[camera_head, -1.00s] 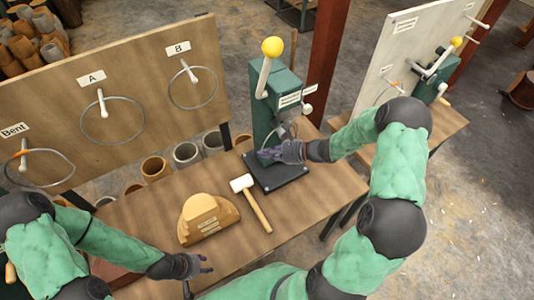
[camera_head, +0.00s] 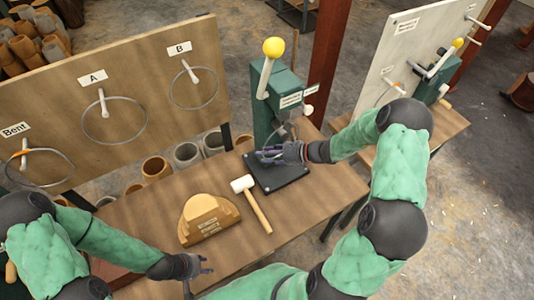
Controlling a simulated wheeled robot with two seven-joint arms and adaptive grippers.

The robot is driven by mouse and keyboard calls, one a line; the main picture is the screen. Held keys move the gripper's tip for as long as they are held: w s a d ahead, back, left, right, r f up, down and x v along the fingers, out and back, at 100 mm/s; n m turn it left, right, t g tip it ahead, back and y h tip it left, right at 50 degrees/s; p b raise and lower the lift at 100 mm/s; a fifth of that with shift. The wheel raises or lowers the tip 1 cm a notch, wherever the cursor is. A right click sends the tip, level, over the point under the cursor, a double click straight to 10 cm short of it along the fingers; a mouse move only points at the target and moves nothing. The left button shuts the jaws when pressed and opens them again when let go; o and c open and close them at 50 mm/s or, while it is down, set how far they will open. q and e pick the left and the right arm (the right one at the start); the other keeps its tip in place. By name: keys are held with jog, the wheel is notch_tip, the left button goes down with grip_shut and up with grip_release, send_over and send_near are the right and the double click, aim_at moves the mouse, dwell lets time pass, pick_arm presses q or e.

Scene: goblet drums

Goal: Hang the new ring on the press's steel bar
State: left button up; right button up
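The green press (camera_head: 262,118) stands on a dark base plate (camera_head: 287,177) on the wooden bench, with a yellow-knobbed lever on top. My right gripper (camera_head: 266,154) is low at the press's front, above the plate; its fingers look spread. A thin grey curved line (camera_head: 268,139) shows beside the fingers; it looks like part of a ring, but I cannot tell whether it rests on the steel bar. Wire rings hang on the board at A (camera_head: 146,127), B (camera_head: 216,88) and Bent (camera_head: 70,160). My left gripper (camera_head: 208,265) is open and empty at the bench's front edge.
A white-headed mallet (camera_head: 256,208) and a stepped wooden block (camera_head: 207,218) lie on the bench left of the press. A pale board (camera_head: 400,45) with pegs and a second press stands at the right. Clay pots stand behind the bench.

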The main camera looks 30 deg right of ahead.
jog(key=v, duration=1.2)
